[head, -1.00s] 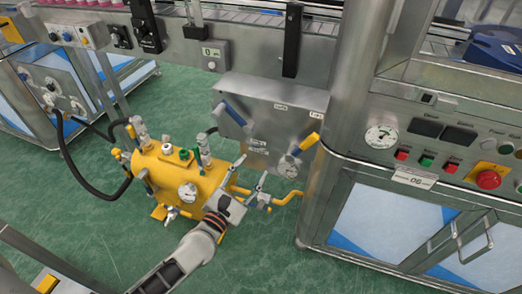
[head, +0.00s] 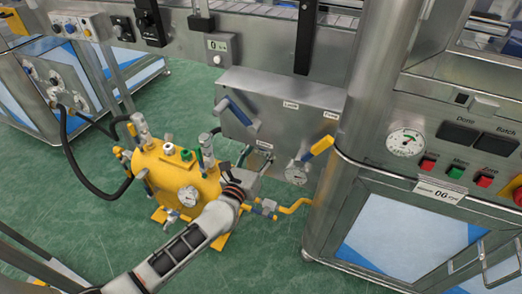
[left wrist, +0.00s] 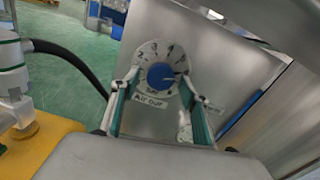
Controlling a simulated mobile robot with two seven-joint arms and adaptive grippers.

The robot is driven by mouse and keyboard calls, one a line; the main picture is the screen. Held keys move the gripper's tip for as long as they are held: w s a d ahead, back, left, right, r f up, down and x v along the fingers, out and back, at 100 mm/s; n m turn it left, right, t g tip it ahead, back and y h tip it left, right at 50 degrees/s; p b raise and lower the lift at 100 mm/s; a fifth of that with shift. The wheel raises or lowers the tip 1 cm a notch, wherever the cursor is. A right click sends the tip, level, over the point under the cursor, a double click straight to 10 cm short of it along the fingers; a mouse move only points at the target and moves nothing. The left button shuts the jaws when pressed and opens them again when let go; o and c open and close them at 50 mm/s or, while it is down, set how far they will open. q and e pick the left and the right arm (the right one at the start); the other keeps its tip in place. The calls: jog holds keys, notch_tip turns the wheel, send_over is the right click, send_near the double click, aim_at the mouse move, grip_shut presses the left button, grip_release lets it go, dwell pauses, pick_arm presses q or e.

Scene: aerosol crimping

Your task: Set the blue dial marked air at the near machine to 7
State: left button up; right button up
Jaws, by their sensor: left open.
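The blue dial (left wrist: 162,77) sits on a pale round numbered scale on a steel panel (left wrist: 210,45). A label below it reads something like "Air bar". Where its pointer stands is too small to read surely. My left gripper (left wrist: 157,103) is open, with one finger on each side of the dial in the left wrist view; contact cannot be told. In the head view my left gripper (head: 255,168) is at the lower left of the near machine's steel box (head: 285,105), and the dial is hidden there. My right gripper is not in view.
A yellow tank (head: 165,180) with valves and a black hose stands left of the box. A steel cabinet (head: 395,225) with buttons stands right. Green floor is open below.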

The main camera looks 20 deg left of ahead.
pick_arm(q)
jog(key=shift+w, duration=0.1)
jog(key=c, duration=1.1)
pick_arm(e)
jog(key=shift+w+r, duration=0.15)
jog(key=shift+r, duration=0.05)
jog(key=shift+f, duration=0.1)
pick_arm(q)
jog(key=shift+r+m, duration=0.1)
jog(key=shift+m, duration=0.2)
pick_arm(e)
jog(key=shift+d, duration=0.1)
pick_arm(q)
jog(key=m+p, duration=0.2)
jog(key=m, duration=0.4)
jog(key=shift+a, duration=0.1)
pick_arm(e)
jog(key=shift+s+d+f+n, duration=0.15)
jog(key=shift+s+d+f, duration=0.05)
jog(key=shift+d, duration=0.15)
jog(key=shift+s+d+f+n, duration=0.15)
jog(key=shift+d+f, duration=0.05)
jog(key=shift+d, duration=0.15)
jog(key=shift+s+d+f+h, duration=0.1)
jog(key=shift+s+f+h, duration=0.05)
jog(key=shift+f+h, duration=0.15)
